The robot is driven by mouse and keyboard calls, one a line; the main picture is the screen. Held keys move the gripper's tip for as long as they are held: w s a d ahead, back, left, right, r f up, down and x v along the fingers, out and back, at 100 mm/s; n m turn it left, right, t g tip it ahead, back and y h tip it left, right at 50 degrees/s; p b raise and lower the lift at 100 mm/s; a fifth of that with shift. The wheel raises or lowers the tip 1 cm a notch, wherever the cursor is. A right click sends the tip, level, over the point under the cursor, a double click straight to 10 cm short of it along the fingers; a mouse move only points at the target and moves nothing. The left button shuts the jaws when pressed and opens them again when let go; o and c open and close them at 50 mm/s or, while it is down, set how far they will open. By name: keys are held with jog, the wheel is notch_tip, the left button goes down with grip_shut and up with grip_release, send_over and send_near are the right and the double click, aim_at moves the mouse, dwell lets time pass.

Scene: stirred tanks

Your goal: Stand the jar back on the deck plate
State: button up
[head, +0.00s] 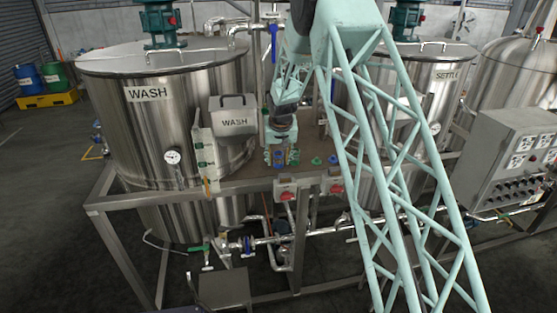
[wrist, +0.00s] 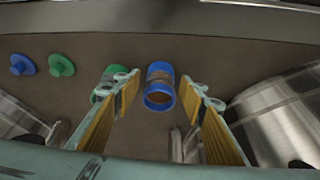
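A jar with blue bands at both ends and a see-through brownish middle (wrist: 160,80) is on the brown deck plate (wrist: 230,62), between the fingers of my gripper (wrist: 159,100) in the wrist view. My gripper is open, with a small gap on each side of the jar. I cannot tell for sure whether the jar lies or stands.
The WASH tank (head: 150,125) and SETTLE tank (head: 440,100) flank the plate. A metal rail (head: 225,187) runs along its front.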

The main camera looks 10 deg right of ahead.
jog(key=shift+r, duration=0.2)
dwell(0.3)
jog(key=v, duration=1.2)
dwell(1.1)
